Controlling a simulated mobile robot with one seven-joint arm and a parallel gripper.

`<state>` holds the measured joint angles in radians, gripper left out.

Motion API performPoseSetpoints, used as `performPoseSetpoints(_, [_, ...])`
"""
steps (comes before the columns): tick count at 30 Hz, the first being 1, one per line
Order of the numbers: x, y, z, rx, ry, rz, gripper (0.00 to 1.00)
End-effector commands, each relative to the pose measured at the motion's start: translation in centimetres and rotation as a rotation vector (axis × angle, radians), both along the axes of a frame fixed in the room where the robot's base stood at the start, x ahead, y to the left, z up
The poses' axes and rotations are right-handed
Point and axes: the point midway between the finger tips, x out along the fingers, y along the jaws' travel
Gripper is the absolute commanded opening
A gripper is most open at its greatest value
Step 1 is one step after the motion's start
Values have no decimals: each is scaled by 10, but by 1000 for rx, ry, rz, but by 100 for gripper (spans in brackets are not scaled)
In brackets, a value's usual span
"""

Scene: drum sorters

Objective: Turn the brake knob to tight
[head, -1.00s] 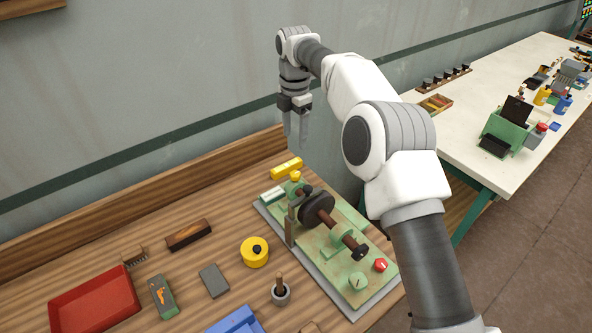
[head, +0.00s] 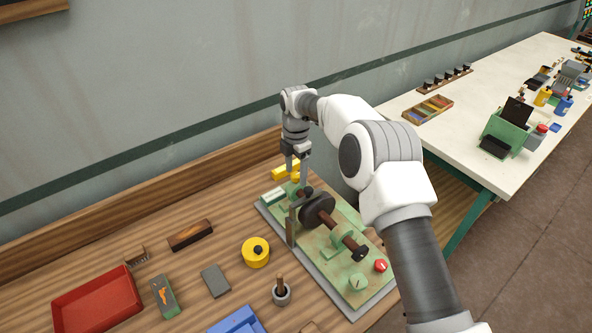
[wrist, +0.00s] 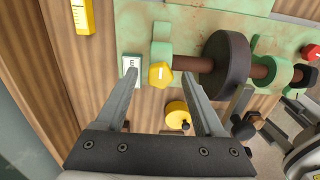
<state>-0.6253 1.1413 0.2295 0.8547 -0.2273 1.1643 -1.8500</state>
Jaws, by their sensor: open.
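A yellow faceted knob (head: 295,177) with a white mark sits on a green bracket at the far end of the drum machine (head: 330,220). I take it for the brake knob. In the wrist view the knob (wrist: 160,74) lies between my fingertips, and its white mark shows on its face. My gripper (head: 297,181) is open and points down over that end of the machine. In the wrist view my gripper (wrist: 163,75) has one finger on each side of the knob, with no clear contact. A white label plate (wrist: 130,70) lies beside the knob, partly behind the left finger; its writing is unreadable.
A dark drum (wrist: 226,66) on a brown shaft stands close to the right finger. A yellow block (wrist: 82,15) lies left of the machine.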

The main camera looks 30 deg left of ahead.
Motion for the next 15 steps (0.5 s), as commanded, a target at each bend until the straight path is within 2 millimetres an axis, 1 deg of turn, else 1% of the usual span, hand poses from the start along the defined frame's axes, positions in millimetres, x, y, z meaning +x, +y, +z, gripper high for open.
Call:
performPoseSetpoints(1, [0, 0, 0, 0, 0, 0, 70])
performPoseSetpoints(2, [0, 0, 0, 0, 0, 0, 65])
performPoseSetpoints(3, [0, 0, 0, 0, 0, 0, 58])
performPoseSetpoints(11, [0, 0, 0, 0, 0, 0, 11])
performPoseSetpoints(12, [0, 0, 0, 0, 0, 0, 4])
performPoseSetpoints(13, [0, 0, 0, 0, 0, 0, 0])
performPoseSetpoints(15, [0, 0, 0, 0, 0, 0, 0])
